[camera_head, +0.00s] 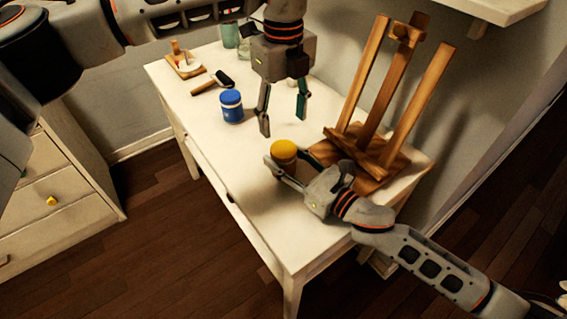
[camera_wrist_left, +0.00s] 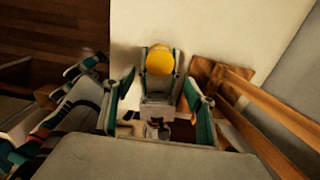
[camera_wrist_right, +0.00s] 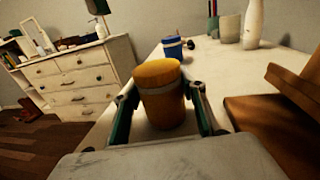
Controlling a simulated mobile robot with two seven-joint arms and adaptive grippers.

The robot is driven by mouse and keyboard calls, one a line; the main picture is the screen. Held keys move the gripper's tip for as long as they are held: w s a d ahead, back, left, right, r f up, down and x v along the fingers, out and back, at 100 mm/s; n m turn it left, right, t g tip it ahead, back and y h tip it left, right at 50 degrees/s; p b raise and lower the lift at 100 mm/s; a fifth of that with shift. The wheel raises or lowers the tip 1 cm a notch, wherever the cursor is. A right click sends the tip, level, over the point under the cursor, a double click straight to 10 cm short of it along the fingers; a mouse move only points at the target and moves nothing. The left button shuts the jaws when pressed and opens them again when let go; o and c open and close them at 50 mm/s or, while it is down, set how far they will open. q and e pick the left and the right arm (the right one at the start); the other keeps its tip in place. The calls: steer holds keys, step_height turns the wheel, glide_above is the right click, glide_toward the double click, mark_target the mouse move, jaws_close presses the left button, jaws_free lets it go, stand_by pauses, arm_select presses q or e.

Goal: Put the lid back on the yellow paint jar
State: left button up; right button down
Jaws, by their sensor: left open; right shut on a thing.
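The yellow paint jar (camera_head: 283,155) stands on the white table, in front of the easel. In the right wrist view, the jar (camera_wrist_right: 162,110) has an orange-yellow body and a pale band under its top. The yellow lid (camera_wrist_right: 157,72) sits on top of the jar and looks slightly tilted; whether it is fully seated I cannot tell. My right gripper (camera_head: 287,162) is shut around the jar's body, one finger on each side. My left gripper (camera_head: 283,125) is open and empty, pointing down above the jar and apart from it. From the left wrist view, the lid (camera_wrist_left: 160,60) shows from above.
A wooden easel (camera_head: 385,110) stands close on the right of both grippers. Cups (camera_head: 230,36) and a wooden board (camera_head: 185,64) are farther back. The table's front left is clear.

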mark_target(284, 148)
arm_select(q)
steer(key=shift+f, duration=0.1)
steer(key=shift+f, duration=3.95)
steer(key=c, duration=1.2)
steer(key=shift+o, duration=0.2)
